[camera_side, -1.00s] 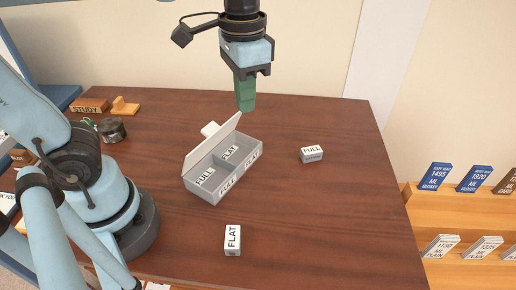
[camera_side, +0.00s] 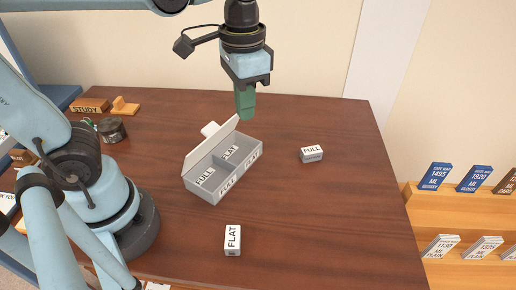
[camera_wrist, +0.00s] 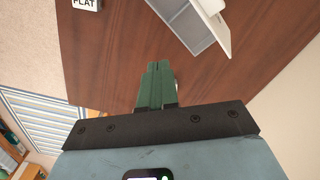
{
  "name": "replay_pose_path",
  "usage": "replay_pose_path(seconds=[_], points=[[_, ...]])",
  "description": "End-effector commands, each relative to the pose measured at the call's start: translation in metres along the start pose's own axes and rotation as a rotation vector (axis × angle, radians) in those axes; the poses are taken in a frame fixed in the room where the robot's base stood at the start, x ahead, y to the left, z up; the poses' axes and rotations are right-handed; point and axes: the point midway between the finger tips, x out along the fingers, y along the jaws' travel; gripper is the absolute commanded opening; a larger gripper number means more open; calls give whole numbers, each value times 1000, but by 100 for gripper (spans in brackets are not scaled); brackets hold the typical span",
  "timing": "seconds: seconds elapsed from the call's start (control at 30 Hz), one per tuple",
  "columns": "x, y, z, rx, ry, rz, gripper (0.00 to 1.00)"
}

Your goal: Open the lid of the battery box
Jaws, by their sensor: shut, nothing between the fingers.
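The battery box (camera_side: 236,181) is a light grey box with two compartments, labelled FULL and FLAT. Its lid (camera_side: 211,149) stands raised and tilted back along the far left side, with a small tab on its edge. In the wrist view the lid (camera_wrist: 211,22) shows at the top, with the box partly cut off. My gripper (camera_side: 245,117) has green fingers, shut and empty, above and behind the box, apart from the lid. The shut fingers (camera_wrist: 155,75) also show in the wrist view. A battery block marked FULL (camera_side: 311,154) lies right of the box; one marked FLAT (camera_side: 233,240) lies in front.
A dark round tin (camera_side: 112,129), a STUDY block (camera_side: 89,106) and an orange wooden piece (camera_side: 125,106) stand at the back left of the table. A rack with labelled cards (camera_side: 455,212) stands at the right. The table's right part is mostly clear.

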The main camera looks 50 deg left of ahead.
Motion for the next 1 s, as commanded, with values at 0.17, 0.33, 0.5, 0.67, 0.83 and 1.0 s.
replay_pose_path(seconds=[0.17, 0.33, 0.5, 0.67, 0.83, 1.0], points=[[0, -3, 2, 0, 0, 0, 0], [0, -6, 4, 0, 0, 0, 0], [0, -8, 5, -1, 0, 0, 0], [0, -11, 7, -1, 0, 0, 0], [0, -13, 8, 0, 0, 0, 0], [0, -16, 10, -1, 0, 0, 0]])
